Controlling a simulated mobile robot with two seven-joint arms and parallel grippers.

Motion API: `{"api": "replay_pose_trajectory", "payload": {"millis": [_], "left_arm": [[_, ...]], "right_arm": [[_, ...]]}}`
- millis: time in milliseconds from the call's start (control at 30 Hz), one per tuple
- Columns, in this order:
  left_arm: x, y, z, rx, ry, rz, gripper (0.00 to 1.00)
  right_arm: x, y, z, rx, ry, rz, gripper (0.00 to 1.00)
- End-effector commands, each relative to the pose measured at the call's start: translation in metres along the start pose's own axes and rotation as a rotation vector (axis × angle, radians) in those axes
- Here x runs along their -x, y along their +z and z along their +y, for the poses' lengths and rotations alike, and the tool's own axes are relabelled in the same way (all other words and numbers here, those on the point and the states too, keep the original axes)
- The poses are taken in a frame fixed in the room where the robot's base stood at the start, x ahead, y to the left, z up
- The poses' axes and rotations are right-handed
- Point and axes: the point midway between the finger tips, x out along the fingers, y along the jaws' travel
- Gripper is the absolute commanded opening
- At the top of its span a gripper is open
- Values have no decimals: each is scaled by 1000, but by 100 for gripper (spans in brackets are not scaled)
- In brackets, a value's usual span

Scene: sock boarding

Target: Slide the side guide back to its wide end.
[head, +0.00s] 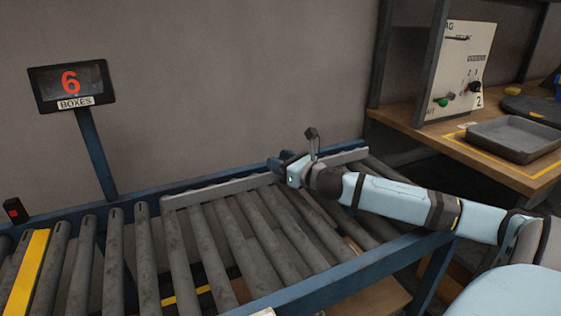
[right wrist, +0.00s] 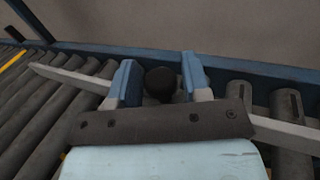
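The side guide (head: 225,188) is a long grey bar lying along the far side of the roller conveyor, close to the blue far rail. It also shows in the right wrist view (right wrist: 70,77), running behind my gripper. A dark round knob (head: 311,132) stands on a thin stalk near the guide's middle. My right gripper (head: 286,167) is at the guide beside the stalk. In the right wrist view its blue fingers stand apart, with the knob (right wrist: 160,83) showing between them and slim gaps at its sides. The gripper hides the guide's middle. My left gripper is out of view.
A yellow roller (head: 27,272) is at the left. A wooden bench (head: 430,130) at the right holds a grey tray (head: 515,138) and a control panel (head: 462,70). The visible rollers carry no boxes.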

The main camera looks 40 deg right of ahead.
Motion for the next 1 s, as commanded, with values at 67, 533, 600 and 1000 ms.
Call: {"api": "replay_pose_trajectory", "payload": {"millis": [67, 533, 600, 1000], "left_arm": [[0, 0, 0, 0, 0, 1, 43], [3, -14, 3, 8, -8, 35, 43], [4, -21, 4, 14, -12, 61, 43], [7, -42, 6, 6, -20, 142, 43]], "right_arm": [[0, 0, 0, 0, 0, 0, 24], [-24, 5, -11, -1, -4, -4, 0], [-36, 6, -16, -2, -3, -4, 0], [-73, 1, -31, -1, -1, -1, 0]]}}
